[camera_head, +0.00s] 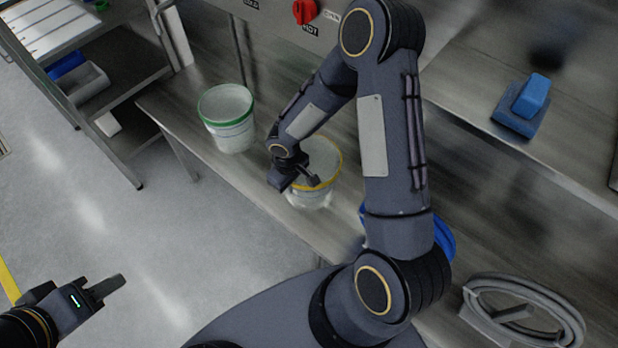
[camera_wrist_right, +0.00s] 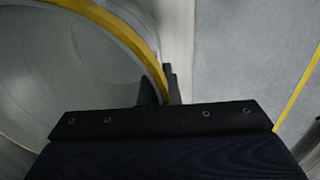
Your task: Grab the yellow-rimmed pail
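The yellow-rimmed pail (camera_head: 322,158) is a whitish, see-through bucket standing upright near the front edge of the steel counter. My right gripper (camera_head: 313,180) is at the near left side of its rim. In the right wrist view the yellow rim (camera_wrist_right: 130,32) runs in between narrow dark fingertips (camera_wrist_right: 164,88), one on the inner side and one on the outer side, close together; the gripper looks shut on the rim. Part of the pail is hidden behind my right forearm and gripper. My left gripper (camera_head: 108,290) is at the lower left over the floor, empty; its finger gap is not clear.
A green-rimmed pail (camera_head: 228,118) stands to the left on the counter (camera_head: 180,105). A blue object (camera_head: 445,240) is partly hidden behind my right arm. A coiled grey hose (camera_head: 525,310) lies at lower right. A blue block (camera_head: 530,97) sits on the upper ledge. Open floor lies left.

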